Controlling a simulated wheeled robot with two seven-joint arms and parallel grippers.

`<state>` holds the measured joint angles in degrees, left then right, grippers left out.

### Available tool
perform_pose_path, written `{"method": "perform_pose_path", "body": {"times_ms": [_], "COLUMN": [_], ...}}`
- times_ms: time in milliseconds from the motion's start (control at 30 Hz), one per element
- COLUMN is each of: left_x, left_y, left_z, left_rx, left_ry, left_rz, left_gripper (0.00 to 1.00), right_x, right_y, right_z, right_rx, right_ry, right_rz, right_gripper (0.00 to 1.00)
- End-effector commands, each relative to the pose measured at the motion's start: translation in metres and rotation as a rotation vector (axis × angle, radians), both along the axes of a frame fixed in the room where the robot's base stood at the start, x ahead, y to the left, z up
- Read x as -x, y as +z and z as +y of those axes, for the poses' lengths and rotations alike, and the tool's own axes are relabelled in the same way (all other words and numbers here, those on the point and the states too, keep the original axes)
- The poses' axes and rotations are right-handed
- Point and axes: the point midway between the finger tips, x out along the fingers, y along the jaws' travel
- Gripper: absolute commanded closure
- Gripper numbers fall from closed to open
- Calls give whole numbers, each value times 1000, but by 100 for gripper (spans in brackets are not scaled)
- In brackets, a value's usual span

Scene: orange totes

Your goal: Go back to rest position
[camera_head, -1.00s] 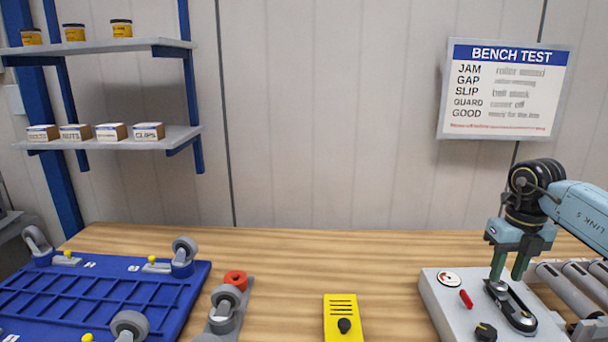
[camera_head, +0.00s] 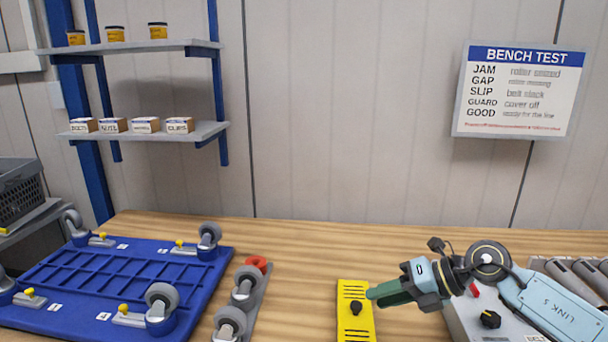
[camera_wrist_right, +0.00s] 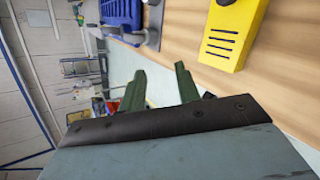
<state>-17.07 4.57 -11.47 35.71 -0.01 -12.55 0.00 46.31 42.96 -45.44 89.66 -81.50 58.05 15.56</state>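My right gripper (camera_head: 374,296) is at the lower right in the head view, its green fingers pointing left in front of the yellow box (camera_head: 356,322). In the right wrist view its two fingers (camera_wrist_right: 160,78) stand apart with nothing between them. The yellow box also shows at the upper right of that view (camera_wrist_right: 232,32), clear of the fingers. The grey box (camera_head: 470,318) is partly hidden behind my right arm. My left gripper is not in view.
A blue caster tray (camera_head: 115,285) lies on the wooden bench (camera_head: 310,235) at left. Beside it is a grey strip with wheels and a red ring (camera_head: 256,263). Grey rollers (camera_head: 585,275) are at right. Shelves (camera_head: 150,130) hang at upper left. The back middle of the bench is clear.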

Motion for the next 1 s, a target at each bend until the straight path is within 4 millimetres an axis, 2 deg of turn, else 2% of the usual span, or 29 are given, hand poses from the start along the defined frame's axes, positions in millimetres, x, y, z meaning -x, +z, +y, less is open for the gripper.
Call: {"method": "perform_pose_path", "body": {"times_ms": [33, 100, 200, 333, 467, 567, 667, 733, 900, 1000], "left_x": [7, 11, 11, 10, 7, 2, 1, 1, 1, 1], "left_y": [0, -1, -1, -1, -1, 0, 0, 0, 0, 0], "left_z": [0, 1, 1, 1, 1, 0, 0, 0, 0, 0], "left_rx": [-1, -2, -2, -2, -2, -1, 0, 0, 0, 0], "left_ry": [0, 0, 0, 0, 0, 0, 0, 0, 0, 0], "left_rz": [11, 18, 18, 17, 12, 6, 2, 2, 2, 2], "left_gripper": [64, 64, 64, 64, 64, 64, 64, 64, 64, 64], "right_x": [9, 15, 22, 24, 25, 30, 45, 64, 133, 175], "right_y": [5, 22, 46, 68, 66, 46, 11, -19, -94, -124], "right_z": [29, 57, 80, 77, 50, 20, -11, -30, -60, -66], "right_rx": [-140, -338, -607, -918, -1166, -1302, -1383, -1404, -1327, -1234], "right_ry": [-12, -65, -181, -405, -697, -956, -1237, -1439, -1901, -2094], "right_rz": [-10, -24, -16, 43, 149, 261, 396, 508, 794, 936], "right_gripper": [67, 67, 67, 67, 67, 67, 67, 67, 67, 67]}}
